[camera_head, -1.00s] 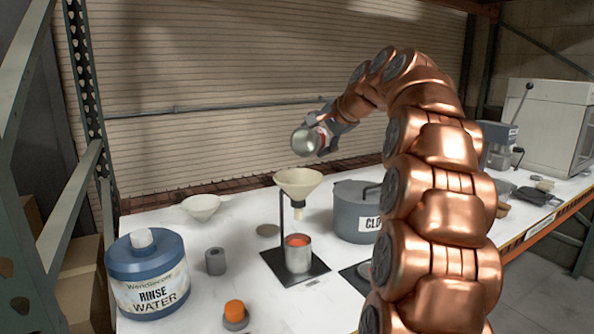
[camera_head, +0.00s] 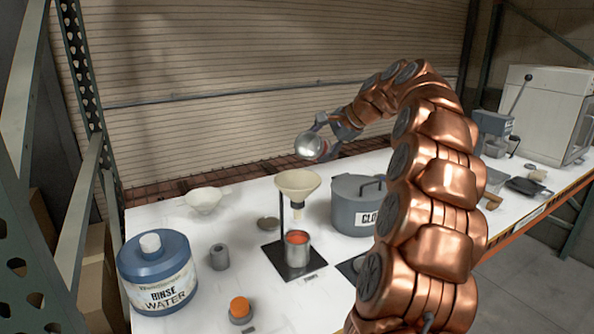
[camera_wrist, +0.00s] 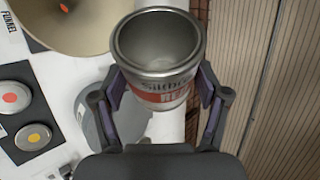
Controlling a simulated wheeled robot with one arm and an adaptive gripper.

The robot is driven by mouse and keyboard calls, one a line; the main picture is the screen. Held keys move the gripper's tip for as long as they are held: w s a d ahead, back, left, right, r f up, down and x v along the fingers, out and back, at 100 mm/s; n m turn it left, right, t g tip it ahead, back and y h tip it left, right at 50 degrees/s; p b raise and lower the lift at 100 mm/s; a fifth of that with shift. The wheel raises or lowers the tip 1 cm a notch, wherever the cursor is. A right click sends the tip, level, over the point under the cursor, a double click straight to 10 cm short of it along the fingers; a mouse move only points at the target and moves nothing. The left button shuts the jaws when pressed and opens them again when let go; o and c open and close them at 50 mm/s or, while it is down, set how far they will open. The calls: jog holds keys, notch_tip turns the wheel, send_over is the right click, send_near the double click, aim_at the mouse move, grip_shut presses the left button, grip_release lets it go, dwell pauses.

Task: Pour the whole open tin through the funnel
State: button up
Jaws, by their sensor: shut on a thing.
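My gripper (camera_wrist: 161,88) is shut around the sides of a metal tin (camera_wrist: 160,42) with a red and white label. The tin's mouth faces the wrist camera, and its visible inside is bare grey metal with no colorant showing. In the head view the tin (camera_head: 309,147) is held in the air above and slightly right of the funnel, with a round silvery end toward the camera. The cream funnel (camera_head: 297,184) sits in a stand, its spout over a receiving tin (camera_head: 297,256) with orange-red content. The funnel (camera_wrist: 68,22) also shows at upper left in the wrist view.
A grey lidded pot (camera_head: 352,208) stands right of the funnel. A blue rinse water jug (camera_head: 157,270), a white bowl (camera_head: 203,200), a grey cylinder (camera_head: 219,257) and an orange-topped piece (camera_head: 240,308) are to the left. A slatted wall (camera_head: 250,70) stands behind the bench.

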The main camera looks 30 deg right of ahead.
jog(key=shift+r+p, duration=0.1)
jog(key=shift+p, duration=0.6)
jog(key=m+y+p, duration=0.1)
jog(key=p, duration=0.2)
jog(key=shift+d+f+g, duration=0.1)
jog(key=shift+f+g, duration=0.25)
jog(key=shift+g, duration=0.05)
jog(key=shift+p, duration=0.35)
jog(key=y+p, duration=0.1)
jog(key=p, duration=0.2)
jog(key=shift+r+m+p, duration=0.3)
jog(key=shift+r+p, duration=0.05)
jog(key=shift+r, duration=0.05)
